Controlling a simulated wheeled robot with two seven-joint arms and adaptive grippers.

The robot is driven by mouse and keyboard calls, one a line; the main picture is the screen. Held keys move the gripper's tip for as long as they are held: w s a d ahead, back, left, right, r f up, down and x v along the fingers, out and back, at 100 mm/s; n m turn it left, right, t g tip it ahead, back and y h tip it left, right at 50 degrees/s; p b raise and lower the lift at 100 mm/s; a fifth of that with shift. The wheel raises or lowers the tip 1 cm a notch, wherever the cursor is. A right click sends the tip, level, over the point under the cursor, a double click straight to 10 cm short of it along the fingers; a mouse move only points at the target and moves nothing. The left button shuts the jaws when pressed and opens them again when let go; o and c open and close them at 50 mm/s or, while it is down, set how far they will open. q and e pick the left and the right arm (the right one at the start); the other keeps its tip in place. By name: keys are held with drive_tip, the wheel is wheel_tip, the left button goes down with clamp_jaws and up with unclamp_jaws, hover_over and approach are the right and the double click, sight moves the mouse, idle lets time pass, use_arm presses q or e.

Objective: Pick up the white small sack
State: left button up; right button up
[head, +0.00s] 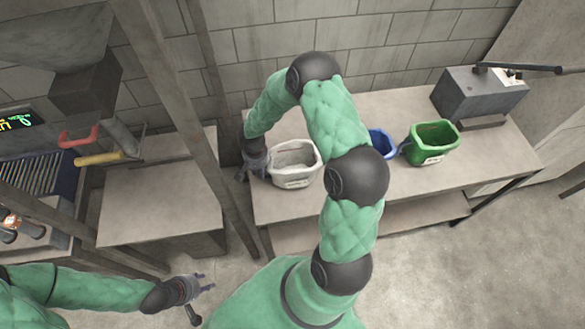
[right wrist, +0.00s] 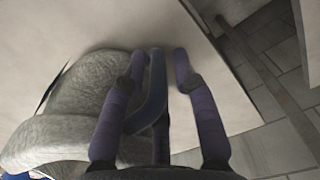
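The white small sack (head: 293,165) stands upright on the long table, open at the top, with greyish stuff visible inside and a label on its front. My right gripper (head: 252,168) is at the sack's left side, close to its wall. In the right wrist view the sack (right wrist: 85,90) is a pale rounded shape at the left, partly behind one finger. My left gripper (head: 205,284) is open and empty at the lower left, far from the sack.
On the long table (head: 490,150), a blue container (head: 380,143), partly hidden by my right arm, and a green container (head: 433,145) stand right of the sack. A grey box-like machine (head: 478,95) is at the far right. A metal post (head: 195,110) stands left of the table.

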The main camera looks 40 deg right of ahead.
drive_tip(key=shift+f, duration=0.5)
clamp_jaws()
drive_tip(key=shift+r, duration=0.1)
